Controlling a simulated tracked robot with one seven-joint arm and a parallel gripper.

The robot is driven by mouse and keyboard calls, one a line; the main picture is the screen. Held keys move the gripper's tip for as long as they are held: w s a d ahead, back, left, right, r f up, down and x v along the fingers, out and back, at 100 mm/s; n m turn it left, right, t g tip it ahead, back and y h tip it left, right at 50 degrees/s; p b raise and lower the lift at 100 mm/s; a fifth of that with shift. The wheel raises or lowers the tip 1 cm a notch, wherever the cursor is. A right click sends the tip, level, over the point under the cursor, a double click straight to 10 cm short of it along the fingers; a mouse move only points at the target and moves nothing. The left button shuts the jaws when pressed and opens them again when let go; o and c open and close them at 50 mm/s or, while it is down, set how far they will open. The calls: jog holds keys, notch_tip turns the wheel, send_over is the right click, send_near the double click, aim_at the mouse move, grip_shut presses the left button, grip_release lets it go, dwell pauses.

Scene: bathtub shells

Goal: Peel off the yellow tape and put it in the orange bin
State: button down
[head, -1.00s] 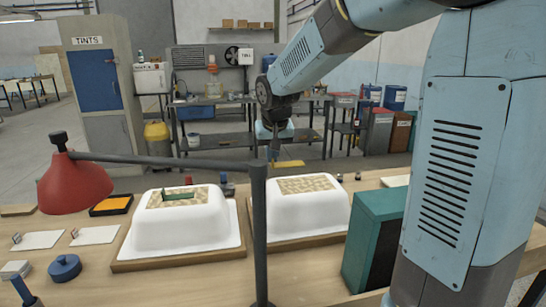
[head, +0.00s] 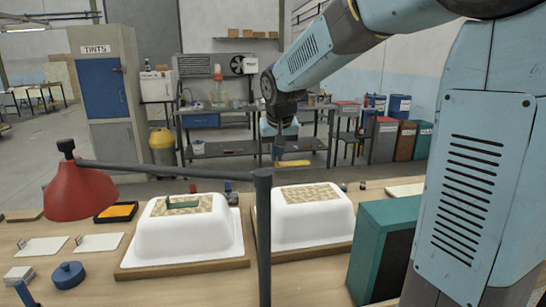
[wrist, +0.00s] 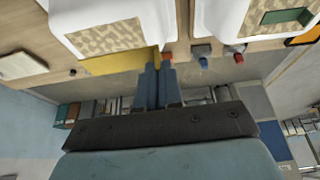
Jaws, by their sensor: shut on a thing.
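My gripper (head: 278,160) is shut on the yellow tape (head: 292,163), a short flat strip held in the air above and behind the right white bathtub shell (head: 300,228). In the wrist view, the yellow tape (wrist: 115,64) sticks out to the left of my closed fingertips (wrist: 158,64), apart from the shell. The right shell has a bare tan patterned patch (head: 310,194) on top. The left white shell (head: 185,235) has a similar patch with a green strip (head: 183,203) on it. A dark tray with an orange inside (head: 117,212) lies left of the shells; no other clearly orange container shows.
A red lamp (head: 80,190) on a dark arm and post (head: 263,235) stands in front of the shells. A green box (head: 385,240) stands right. Small blue and red items (wrist: 202,55) lie behind the shells. Several lidded bins (head: 405,140) stand at the back right.

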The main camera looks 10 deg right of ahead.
jog(key=shift+r, duration=2.7)
